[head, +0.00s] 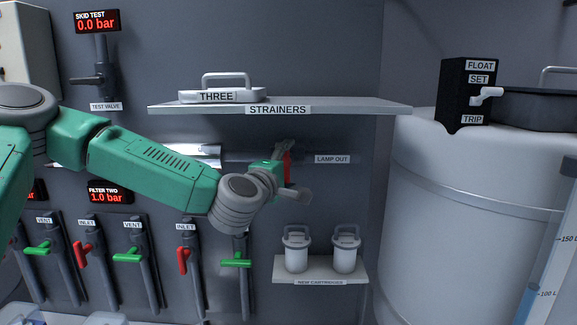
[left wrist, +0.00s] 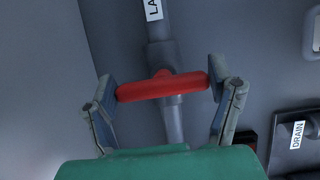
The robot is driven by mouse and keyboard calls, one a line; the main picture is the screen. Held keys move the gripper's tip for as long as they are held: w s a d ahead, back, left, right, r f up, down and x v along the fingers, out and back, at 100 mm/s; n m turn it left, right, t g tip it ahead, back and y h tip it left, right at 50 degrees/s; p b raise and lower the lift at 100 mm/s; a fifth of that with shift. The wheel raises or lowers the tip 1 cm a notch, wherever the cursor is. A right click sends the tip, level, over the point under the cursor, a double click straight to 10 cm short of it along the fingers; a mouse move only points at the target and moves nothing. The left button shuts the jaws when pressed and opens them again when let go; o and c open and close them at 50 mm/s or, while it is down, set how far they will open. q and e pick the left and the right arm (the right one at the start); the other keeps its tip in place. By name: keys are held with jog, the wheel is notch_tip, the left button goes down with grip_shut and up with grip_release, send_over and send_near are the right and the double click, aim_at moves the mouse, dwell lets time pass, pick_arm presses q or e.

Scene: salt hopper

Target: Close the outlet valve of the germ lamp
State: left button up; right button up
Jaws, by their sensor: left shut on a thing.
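The germ lamp's outlet valve has a red handle (head: 287,167) on the horizontal pipe by the LAMP OUT label (head: 332,159). In the left wrist view the red handle (left wrist: 160,87) lies across the pipe (left wrist: 160,35). My left gripper (left wrist: 163,84) is shut on the handle, with one finger at each end. In the head view my left gripper (head: 284,175) partly hides the handle and valve body. A shiny lamp housing (head: 207,151) shows behind my left arm, mostly hidden. My right gripper is not in view.
A small shelf with two cartridges (head: 296,250) is below. Several red and green valve handles (head: 128,256) line the lower left. A large white tank (head: 465,215) fills the right.

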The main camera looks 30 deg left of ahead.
pick_arm(q)
jog(key=shift+a, duration=0.1)
jog(key=o, duration=1.1)
jog(key=shift+w, duration=0.1)
jog(key=shift+w+a+f, duration=0.15)
jog(key=shift+w+f, duration=0.05)
jog(key=shift+w, duration=0.05)
jog(key=shift+s, duration=0.25)
jog(key=s, duration=0.4)
jog(key=s+d, duration=0.1)
jog(key=s, duration=0.1)
jog(key=shift+s+f, duration=0.15)
jog(key=shift+s, duration=0.2)
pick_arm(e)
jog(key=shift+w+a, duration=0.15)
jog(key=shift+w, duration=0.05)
